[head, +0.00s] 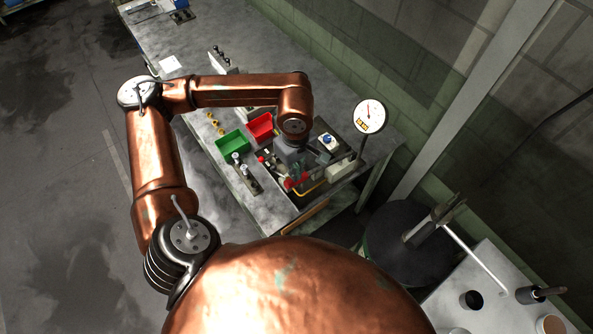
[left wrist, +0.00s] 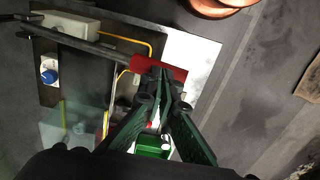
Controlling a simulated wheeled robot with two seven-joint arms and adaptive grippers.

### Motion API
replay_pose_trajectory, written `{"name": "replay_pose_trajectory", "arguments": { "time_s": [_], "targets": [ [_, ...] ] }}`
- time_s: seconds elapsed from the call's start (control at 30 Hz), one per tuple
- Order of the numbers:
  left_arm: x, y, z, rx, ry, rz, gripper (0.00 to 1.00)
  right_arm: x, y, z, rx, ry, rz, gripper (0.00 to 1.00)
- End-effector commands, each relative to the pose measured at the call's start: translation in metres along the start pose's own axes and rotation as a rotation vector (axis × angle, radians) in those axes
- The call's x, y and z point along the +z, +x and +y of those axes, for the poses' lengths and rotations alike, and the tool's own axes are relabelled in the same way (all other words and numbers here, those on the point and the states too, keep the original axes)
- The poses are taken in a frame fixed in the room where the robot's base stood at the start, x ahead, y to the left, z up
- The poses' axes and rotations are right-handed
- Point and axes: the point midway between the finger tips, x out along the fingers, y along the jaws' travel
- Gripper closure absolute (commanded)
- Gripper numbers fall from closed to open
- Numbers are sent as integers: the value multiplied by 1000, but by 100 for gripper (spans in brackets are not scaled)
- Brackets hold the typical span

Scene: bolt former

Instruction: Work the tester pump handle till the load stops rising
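The tester pump handle is a dark bar with a red grip (left wrist: 172,71), seen in the left wrist view; the red also shows in the head view (head: 296,182). My left gripper (left wrist: 166,86) is over the red grip, its green fingers drawn together and tips at or against the grip. I cannot see the handle clasped between them. The round white gauge (head: 369,116) has a red needle pointing roughly up and a small orange display too small to read. My right gripper is not in view.
A green bin (head: 232,145) and red bin (head: 260,125) sit on the bench, left of the tester. A blue-capped knob (head: 327,139) is beside my gripper. Yellow hoses run close to the handle. A wall stands behind; a black round top (head: 385,250) is at lower right.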

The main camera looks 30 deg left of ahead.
Motion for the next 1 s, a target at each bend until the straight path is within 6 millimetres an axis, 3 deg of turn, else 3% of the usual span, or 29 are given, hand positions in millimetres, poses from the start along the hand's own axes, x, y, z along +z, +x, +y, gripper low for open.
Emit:
{"name": "replay_pose_trajectory", "arguments": {
  "time_s": [1.0],
  "targets": [
    [0,62,2,3,-1,0,100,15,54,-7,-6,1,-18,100]
  ]
}}
